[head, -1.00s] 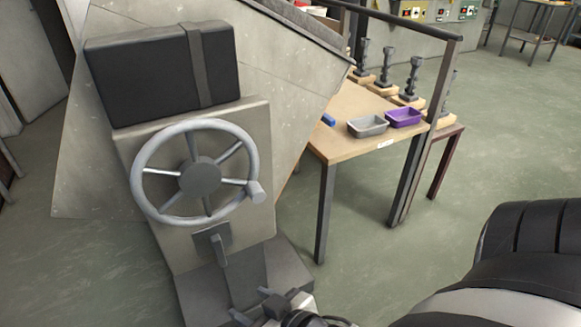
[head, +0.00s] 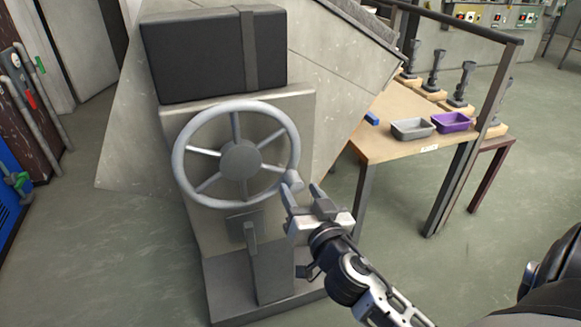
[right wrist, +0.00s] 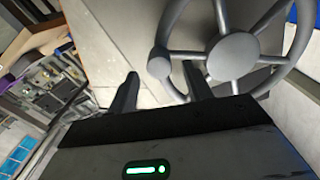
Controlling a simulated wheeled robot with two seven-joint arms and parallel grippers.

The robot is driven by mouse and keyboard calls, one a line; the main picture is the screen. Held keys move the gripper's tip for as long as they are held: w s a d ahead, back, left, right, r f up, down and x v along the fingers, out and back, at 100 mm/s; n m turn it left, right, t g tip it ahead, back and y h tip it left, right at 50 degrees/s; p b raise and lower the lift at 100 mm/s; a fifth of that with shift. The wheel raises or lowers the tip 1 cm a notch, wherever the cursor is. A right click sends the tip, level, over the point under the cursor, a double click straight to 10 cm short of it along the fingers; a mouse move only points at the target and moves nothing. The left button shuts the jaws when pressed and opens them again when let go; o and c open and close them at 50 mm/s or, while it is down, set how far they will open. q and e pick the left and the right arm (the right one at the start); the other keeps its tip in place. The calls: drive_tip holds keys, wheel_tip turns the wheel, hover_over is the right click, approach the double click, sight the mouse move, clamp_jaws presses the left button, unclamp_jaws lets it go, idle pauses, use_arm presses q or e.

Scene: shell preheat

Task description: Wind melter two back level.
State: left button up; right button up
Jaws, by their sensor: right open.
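The grey handwheel (head: 240,159) sits on a pale pedestal beside the large tilted melter body (head: 335,105). Its crank knob (head: 294,178) is at the lower right of the rim. A short grey lever (head: 250,236) hangs below the wheel. My right gripper (head: 303,184) is open, with its fingertips close to the knob. In the right wrist view the knob (right wrist: 159,65) appears between the two fingers, just beyond their tips, and the wheel (right wrist: 233,57) fills the upper right. I cannot tell whether a finger touches the knob. My left gripper is out of view.
A black box (head: 215,55) sits on top of the pedestal. A wooden bench (head: 385,145) to the right carries a grey tray (head: 411,129) and a purple tray (head: 452,123). A blue unit (head: 12,190) stands at the far left. Open floor lies between.

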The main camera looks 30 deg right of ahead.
sight(291, 173)
drive_tip(key=p+x, duration=0.1)
drive_tip(key=x, duration=0.6)
clamp_jaws()
drive_tip(key=shift+d, duration=0.1)
